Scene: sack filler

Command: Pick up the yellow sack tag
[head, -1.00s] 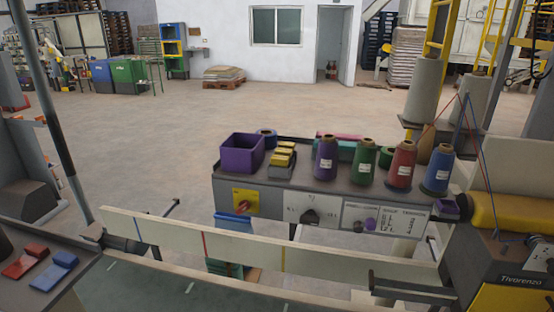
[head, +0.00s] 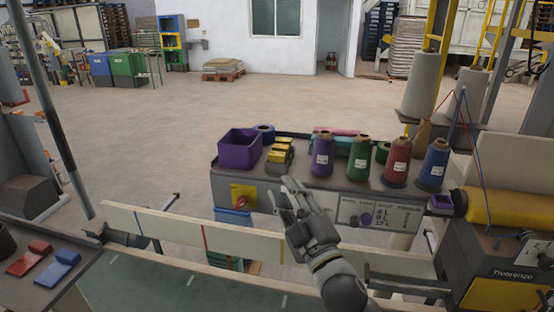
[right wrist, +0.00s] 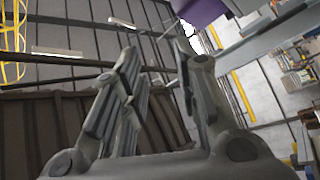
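Several yellow sack tags (head: 280,152) sit in a dark holder on the grey machine top, just right of the purple bin (head: 240,150). My right gripper (head: 288,193) is in front of the machine's front panel, below and nearer than the tags, and apart from them. In the right wrist view its two fingers (right wrist: 155,75) stand apart with nothing between them, so it is open and empty. The tags cannot be made out in that view. My left gripper is not in view.
Purple, green, red (head: 397,162) and blue (head: 434,165) thread cones stand right of the tags. A yellow plate with a red knob (head: 243,195) is on the front panel. A pale rail (head: 180,232) runs across in front. Red and blue pieces (head: 62,258) lie at lower left.

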